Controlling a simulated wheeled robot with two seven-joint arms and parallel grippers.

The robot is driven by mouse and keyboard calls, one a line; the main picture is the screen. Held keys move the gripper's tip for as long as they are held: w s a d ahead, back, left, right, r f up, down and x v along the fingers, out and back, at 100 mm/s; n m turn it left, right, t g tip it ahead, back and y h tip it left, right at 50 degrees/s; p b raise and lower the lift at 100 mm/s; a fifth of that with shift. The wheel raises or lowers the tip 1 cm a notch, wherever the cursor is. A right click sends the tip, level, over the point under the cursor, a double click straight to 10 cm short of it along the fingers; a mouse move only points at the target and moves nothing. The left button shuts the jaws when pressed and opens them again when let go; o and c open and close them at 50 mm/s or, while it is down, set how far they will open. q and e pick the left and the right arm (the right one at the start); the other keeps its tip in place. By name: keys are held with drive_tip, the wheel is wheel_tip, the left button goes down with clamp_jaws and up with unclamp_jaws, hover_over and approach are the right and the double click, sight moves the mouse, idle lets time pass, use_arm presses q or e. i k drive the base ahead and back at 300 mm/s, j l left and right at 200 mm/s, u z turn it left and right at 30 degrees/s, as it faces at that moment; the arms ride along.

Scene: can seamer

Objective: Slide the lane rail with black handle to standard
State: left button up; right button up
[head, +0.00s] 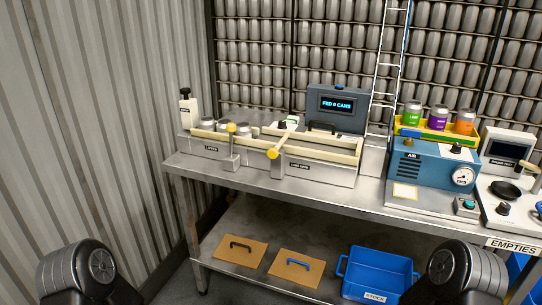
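The long bench machine (318,175) stands on the left half of the metal table, with cream rails (335,153) running along its lane. A dark handle-like piece (322,127) sits at the back of the lane, below the display; I cannot tell for sure that it is the lane rail's black handle. A small label (300,165) is on the machine's front, too small to read surely. Any standard mark is too small to make out. Neither gripper is in view; only dark rounded parts of my arms show at the bottom left and right corners, well short of the table.
Yellow knobs (273,153) stick out at the machine's front. Several silver cans (208,123) stand at its left end. A display (338,105) reads "FED 0 CANS". A blue air unit (433,163) stands to the right. Boards and a blue bin (378,272) are on the lower shelf.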

sight(324, 137)
drive_tip(key=i+l+u, duration=0.1)
drive_tip(key=u, duration=0.3)
drive_tip(key=i+l+u, duration=0.1)
drive_tip(key=l+u, duration=0.65)
drive_tip(key=i+j, duration=0.05)
drive_tip(key=j, duration=0.05)
